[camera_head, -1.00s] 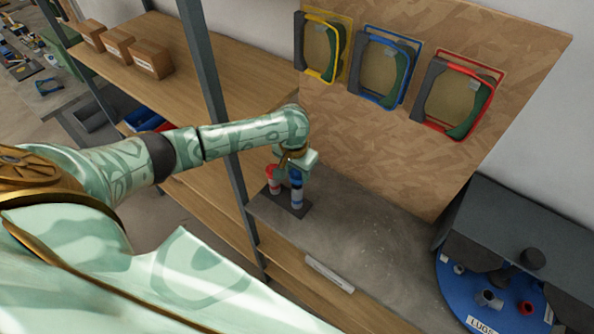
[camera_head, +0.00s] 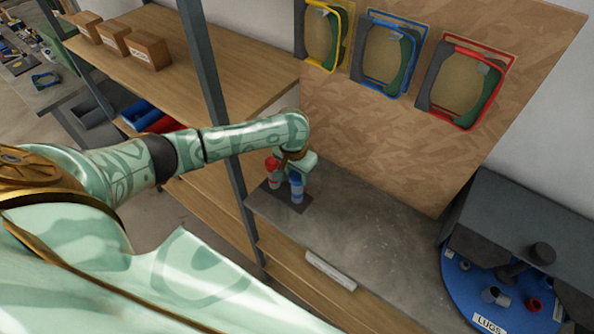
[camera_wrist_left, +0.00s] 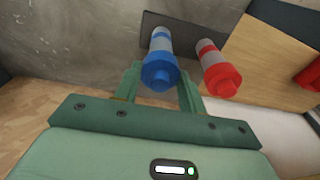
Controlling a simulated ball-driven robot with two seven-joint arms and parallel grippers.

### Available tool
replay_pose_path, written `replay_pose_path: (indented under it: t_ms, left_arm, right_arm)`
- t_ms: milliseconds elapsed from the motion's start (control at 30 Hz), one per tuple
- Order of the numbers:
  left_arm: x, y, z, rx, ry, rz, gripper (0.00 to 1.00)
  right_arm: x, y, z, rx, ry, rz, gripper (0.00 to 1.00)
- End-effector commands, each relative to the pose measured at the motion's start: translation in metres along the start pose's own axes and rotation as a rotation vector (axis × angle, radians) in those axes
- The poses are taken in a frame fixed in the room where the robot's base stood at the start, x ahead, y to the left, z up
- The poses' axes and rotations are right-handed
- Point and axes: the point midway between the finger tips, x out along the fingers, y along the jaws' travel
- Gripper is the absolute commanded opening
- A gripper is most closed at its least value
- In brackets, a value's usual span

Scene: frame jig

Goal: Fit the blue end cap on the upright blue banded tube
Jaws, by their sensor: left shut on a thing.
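My left gripper (camera_head: 297,177) is over the dark base plate (camera_head: 303,207) on the grey bench. In the left wrist view its two fingers (camera_wrist_left: 160,88) lie either side of the blue end cap (camera_wrist_left: 159,74), and it is shut on it. The cap is in line with the top of the upright blue banded tube (camera_wrist_left: 160,42), grey with a blue band. No gap shows between them, but I cannot tell how fully the cap is seated. The tube also shows below the gripper in the head view (camera_head: 297,195). My right gripper is not in view.
A red banded tube with a red cap (camera_wrist_left: 220,78) stands close beside the blue one, on the same plate. A dark shelf post (camera_head: 215,90) rises left of the bench. A blue turntable (camera_head: 470,290) is at right. Bench right of the plate is clear.

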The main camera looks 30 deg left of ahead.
Motion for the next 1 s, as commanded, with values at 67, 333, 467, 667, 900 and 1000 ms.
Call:
replay_pose_path:
  t_ms: [67, 333, 467, 667, 900, 1000]
  left_arm:
    - [0.0000, 0.0001, 0.0000, 0.000, 0.000, 0.000, 0.20]
    - [0.0017, 0.0002, 0.0002, 0.000, 0.000, 0.000, 0.20]
    - [0.0033, 0.0002, 0.0004, -0.001, -0.001, 0.001, 0.20]
    - [0.0057, 0.0003, 0.0007, -0.001, -0.001, 0.000, 0.20]
    - [0.0084, 0.0004, 0.0010, 0.000, 0.000, 0.000, 0.20]
    - [0.0096, 0.0004, 0.0011, 0.000, 0.000, 0.000, 0.20]
  right_arm:
    - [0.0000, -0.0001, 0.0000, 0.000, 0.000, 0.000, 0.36]
    - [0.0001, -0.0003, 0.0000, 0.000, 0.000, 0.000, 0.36]
    - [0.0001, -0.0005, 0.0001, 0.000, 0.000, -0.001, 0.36]
    - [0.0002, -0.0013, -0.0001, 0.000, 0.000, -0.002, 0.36]
    - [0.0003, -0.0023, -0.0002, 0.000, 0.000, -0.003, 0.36]
    - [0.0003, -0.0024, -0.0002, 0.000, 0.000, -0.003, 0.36]
